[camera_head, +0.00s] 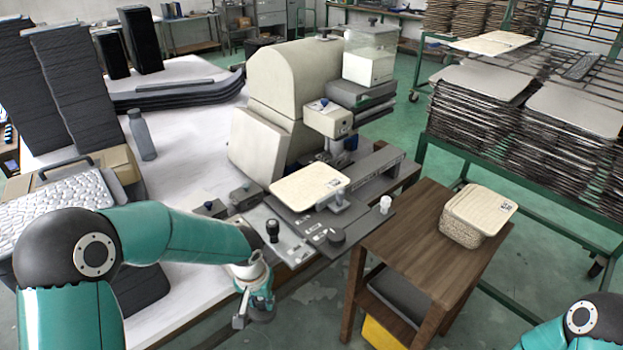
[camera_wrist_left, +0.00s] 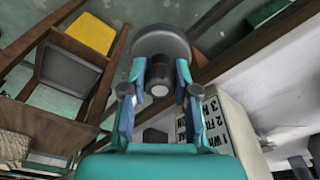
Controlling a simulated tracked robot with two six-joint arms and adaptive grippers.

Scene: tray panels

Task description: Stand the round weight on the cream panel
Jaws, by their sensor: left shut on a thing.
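My left gripper (camera_head: 254,304) hangs over the floor just in front of the machine bench, pointing down. In the left wrist view the gripper (camera_wrist_left: 156,97) is shut on the round weight (camera_wrist_left: 160,43), a dark disc with a narrower neck and a light-ended knob between the fingers. In the head view I cannot make out the weight clearly at the gripper. A cream panel (camera_head: 305,185) lies flat on the machine's plate, behind and to the right of the gripper, apart from it. My right gripper is out of view; only part of its arm shows at bottom right.
A white knob (camera_head: 385,204) stands at the machine's right end. A wooden table (camera_head: 425,235) carries a stack of cream panels (camera_head: 482,208). A bottle (camera_head: 141,134) stands on the white table.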

